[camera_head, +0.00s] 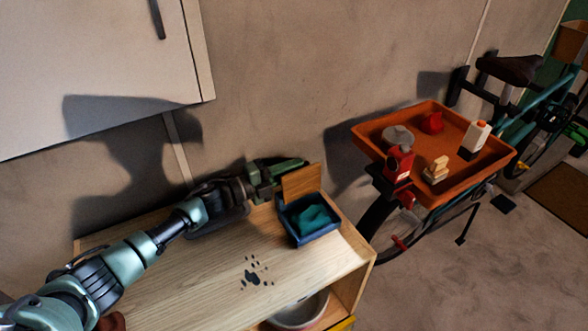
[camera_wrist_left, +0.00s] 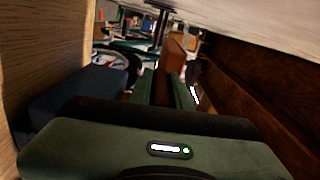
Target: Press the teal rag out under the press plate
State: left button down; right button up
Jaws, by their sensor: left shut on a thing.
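The teal rag (camera_head: 315,216) lies crumpled inside a small blue tray (camera_head: 308,238) on the wooden bench top. A brown wooden press plate (camera_head: 302,182) stands upright at the tray's back edge, not lying over the rag. My left gripper (camera_head: 279,177) reaches in from the left behind the tray and is shut on the plate. In the left wrist view the plate (camera_wrist_left: 178,54) shows between the two green fingers (camera_wrist_left: 166,88). The tray's dark blue side (camera_wrist_left: 70,98) is at left there. The rag is not clear in that view. My right gripper is not in view.
Dark water spots (camera_head: 252,276) mark the bench top (camera_head: 200,272) in front of the tray. A white bowl (camera_head: 300,311) sits on the shelf below. An orange tray (camera_head: 450,190) with several items stands right of the bench. A white cabinet (camera_head: 90,70) hangs above the arm.

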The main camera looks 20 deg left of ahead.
pick_arm(q)
jog(key=shift+a+f, duration=0.2)
jog(key=shift+f, duration=0.05)
jog(key=c, duration=1.3)
grip_release()
jog(key=shift+a, duration=0.1)
jog(key=shift+s+r, duration=0.15)
jog(key=shift+r, duration=0.05)
jog(key=shift+s+a+f, duration=0.1)
jog(key=shift+s+a, duration=0.05)
jog(key=shift+s, duration=0.05)
jog(key=b+v, duration=0.1)
jog(key=v, duration=0.6)
jog(key=shift+s+a, duration=0.15)
jog(key=shift+a, duration=0.05)
